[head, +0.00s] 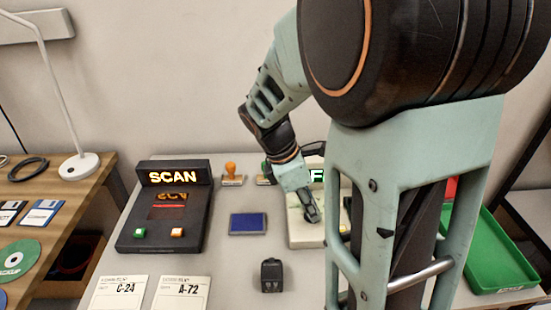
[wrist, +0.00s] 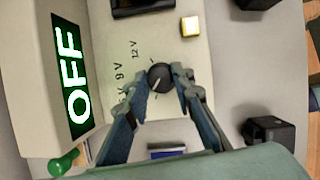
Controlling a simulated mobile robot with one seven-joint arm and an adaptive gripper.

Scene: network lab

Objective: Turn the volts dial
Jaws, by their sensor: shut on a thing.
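The volts dial (wrist: 159,77) is a round dark knob with a pale pointer line on a cream device (wrist: 104,50). Printed marks beside it include 9 V and 12 V. The pointer's exact setting is hard to read. A green-lit display (wrist: 71,75) on the device reads OFF. My gripper (wrist: 161,82) is shut on the dial, one finger on each side. In the head view my gripper (head: 312,214) reaches down onto the cream device (head: 301,235), and my arm hides the dial and most of the display there.
A black SCAN unit (head: 160,240) stands left on the grey table, with a blue pad (head: 248,223) and a small black block (head: 271,275) nearer. An orange-handled stamp (head: 232,175) stands behind. A green tray (head: 495,255) lies right. A yellow-white button (wrist: 190,26) sits near the dial.

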